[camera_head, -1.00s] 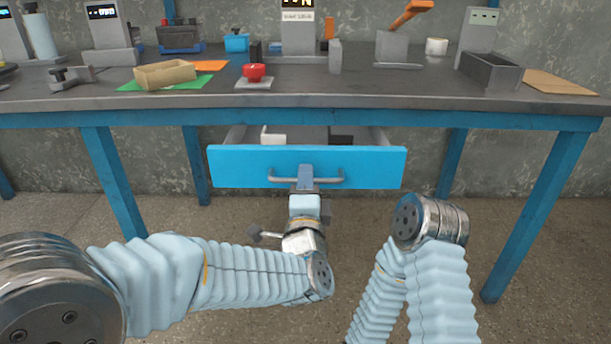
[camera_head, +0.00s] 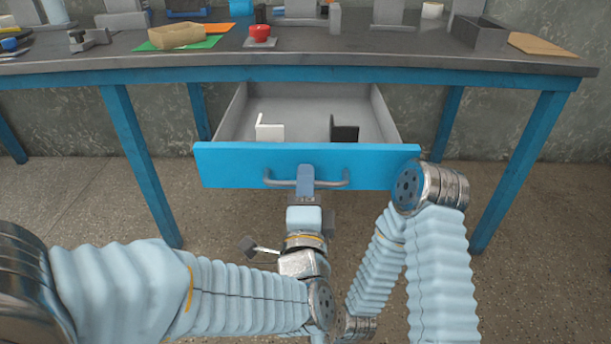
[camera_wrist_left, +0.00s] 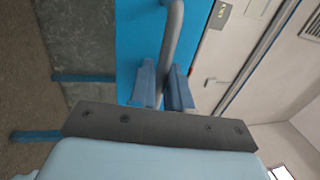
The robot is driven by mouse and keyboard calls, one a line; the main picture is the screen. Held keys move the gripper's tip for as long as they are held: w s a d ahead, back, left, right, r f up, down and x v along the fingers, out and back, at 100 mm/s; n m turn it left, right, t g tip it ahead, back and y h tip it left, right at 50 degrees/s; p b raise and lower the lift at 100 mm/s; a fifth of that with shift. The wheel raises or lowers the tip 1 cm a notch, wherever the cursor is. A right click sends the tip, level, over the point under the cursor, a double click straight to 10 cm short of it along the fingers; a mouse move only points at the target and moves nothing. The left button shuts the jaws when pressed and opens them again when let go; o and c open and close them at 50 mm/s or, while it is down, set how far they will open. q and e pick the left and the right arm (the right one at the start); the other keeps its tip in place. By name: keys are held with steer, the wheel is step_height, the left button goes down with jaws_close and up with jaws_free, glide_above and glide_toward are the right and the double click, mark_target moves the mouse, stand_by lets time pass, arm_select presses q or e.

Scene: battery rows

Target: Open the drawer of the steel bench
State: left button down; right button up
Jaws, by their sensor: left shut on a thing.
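The steel bench (camera_head: 330,66) has a grey top and blue legs. Its drawer (camera_head: 240,163) has a blue front and stands pulled well out, showing its grey inside. A grey bar handle (camera_head: 332,182) runs along the drawer front. My left gripper (camera_head: 306,177) is shut on the middle of the handle. In the left wrist view the blue fingers of my left gripper (camera_wrist_left: 162,85) stand on either side of the handle (camera_wrist_left: 172,45). My right arm comes in at the lower right, near the drawer front's right end; its gripper does not show.
Inside the drawer are a white piece (camera_head: 268,131) and a black piece (camera_head: 344,131). On the bench stand a red button (camera_head: 260,33), a tan tray (camera_head: 177,36), a dark open box (camera_head: 478,32) and a brown board (camera_head: 541,44). Floor is free below the drawer.

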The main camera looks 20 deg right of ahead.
stand_by(0.3)
arm_select(q)
steer(key=c, duration=1.3)
jaws_free()
steer(key=shift+s, duration=0.1)
steer(key=b+v, duration=0.3)
steer(key=v, duration=1)
steer(key=shift+s+a+f+b, duration=0.1)
steer(key=shift+s+f+b, duration=0.05)
steer(key=shift+s+b, duration=0.2)
